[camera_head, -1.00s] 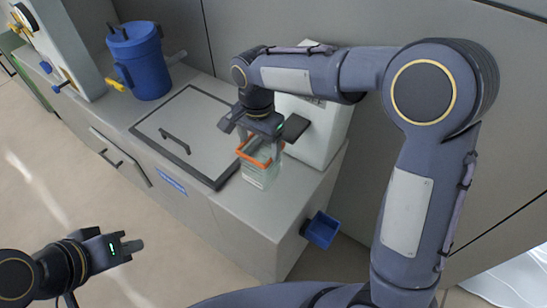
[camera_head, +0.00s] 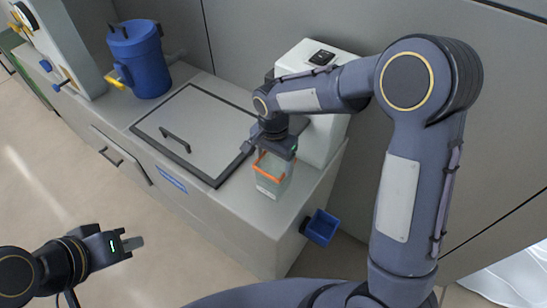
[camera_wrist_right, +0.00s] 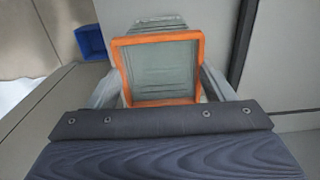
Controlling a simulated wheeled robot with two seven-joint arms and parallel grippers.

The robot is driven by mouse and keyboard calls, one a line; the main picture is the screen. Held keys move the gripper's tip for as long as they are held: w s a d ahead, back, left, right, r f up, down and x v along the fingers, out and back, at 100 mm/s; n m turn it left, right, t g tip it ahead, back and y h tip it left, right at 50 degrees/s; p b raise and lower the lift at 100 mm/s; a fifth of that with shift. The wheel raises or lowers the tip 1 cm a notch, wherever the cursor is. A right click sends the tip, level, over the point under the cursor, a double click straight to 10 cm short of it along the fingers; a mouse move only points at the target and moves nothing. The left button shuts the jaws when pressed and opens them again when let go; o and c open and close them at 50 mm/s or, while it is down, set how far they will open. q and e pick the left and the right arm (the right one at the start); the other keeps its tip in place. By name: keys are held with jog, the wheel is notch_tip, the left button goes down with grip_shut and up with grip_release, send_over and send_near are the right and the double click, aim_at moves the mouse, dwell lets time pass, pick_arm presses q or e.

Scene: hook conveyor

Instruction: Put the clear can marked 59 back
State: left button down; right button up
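The clear can (camera_head: 271,183), a see-through box with an orange rim, is at the right end of the counter, beside the lid's right edge. I cannot read its number, and cannot tell whether its base touches the counter. In the right wrist view the can (camera_wrist_right: 160,72) sits between my grey fingers, which press close on both sides below the rim. My right gripper (camera_head: 276,152) is above it and appears shut on it. My left gripper (camera_head: 133,243) is away at lower left, over the floor, with nothing in it; its finger gap is not clear.
A framed lid (camera_head: 195,130) with a handle lies on the counter, left of the can. A blue container (camera_head: 142,62) stands farther left. A white box (camera_head: 318,137) with a dark switch is behind the can. A small blue bin (camera_head: 320,227) sticks out from the counter's end.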

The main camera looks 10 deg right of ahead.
jog(key=o, duration=0.4)
jog(key=shift+o, duration=0.2)
notch_tip(320, 180, up, 12)
jog(key=s+d+r+n+t+y, duration=0.1)
jog(key=s+d+r+n+y, duration=0.15)
jog(key=s+d, duration=0.4)
jog(key=s+d+f+n+t, duration=0.1)
jog(key=s+d+n+t, duration=0.1)
jog(key=s, duration=0.6)
jog(key=s+d+f+n+t+y, duration=0.1)
jog(key=s+d+f+n+t, duration=0.1)
jog(key=s, duration=0.6)
jog(key=shift+d+n+t, duration=0.3)
jog(key=shift+d+n, duration=0.15)
